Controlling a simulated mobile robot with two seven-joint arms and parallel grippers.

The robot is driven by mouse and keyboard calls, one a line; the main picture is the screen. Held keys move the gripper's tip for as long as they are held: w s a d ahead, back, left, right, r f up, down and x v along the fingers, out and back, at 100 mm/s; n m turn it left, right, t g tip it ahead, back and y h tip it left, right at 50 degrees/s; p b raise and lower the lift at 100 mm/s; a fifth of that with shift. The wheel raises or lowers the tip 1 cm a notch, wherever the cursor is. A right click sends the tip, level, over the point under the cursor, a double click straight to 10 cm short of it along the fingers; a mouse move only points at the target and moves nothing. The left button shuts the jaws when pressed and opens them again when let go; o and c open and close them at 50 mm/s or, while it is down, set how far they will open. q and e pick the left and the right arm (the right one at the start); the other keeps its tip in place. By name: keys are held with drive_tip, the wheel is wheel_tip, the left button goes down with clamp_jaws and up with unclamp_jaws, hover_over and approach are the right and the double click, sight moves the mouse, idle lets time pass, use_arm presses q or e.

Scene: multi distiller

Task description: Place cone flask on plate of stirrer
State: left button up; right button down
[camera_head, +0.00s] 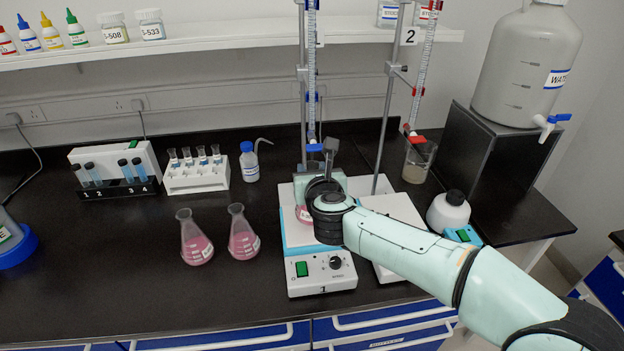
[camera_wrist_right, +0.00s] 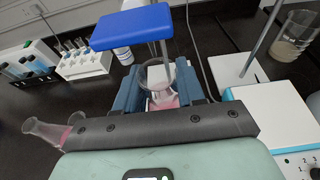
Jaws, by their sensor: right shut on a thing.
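My right gripper (camera_head: 320,185) is over the plate of the stirrer marked 1 (camera_head: 323,275), below its burette. It is shut on a cone flask with pink liquid. In the head view only a pink part of this flask (camera_head: 303,214) shows beside my wrist. In the right wrist view the flask (camera_wrist_right: 160,98) stands between the blue finger pads. I cannot tell whether its base touches the plate. Two more cone flasks with pink liquid, one at left (camera_head: 195,238) and one nearer (camera_head: 242,233), stand on the bench left of the stirrer. My left gripper is not in view.
A burette (camera_head: 312,75) with a blue tap (camera_wrist_right: 130,27) hangs close above the held flask. Stirrer 2 (camera_head: 395,208) is just right, partly behind my arm. A beaker (camera_head: 418,160), a white bottle (camera_head: 448,212) and a wash bottle (camera_head: 249,162) stand around. The front-left bench is clear.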

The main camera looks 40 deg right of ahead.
drive_tip(key=shift+w+d, duration=0.35)
drive_tip(key=shift+w, duration=0.25)
drive_tip(key=shift+f+b, duration=0.85)
drive_tip(key=shift+f, duration=0.85)
drive_tip(key=shift+f, duration=0.15)
drive_tip(key=c, duration=0.7)
unclamp_jaws()
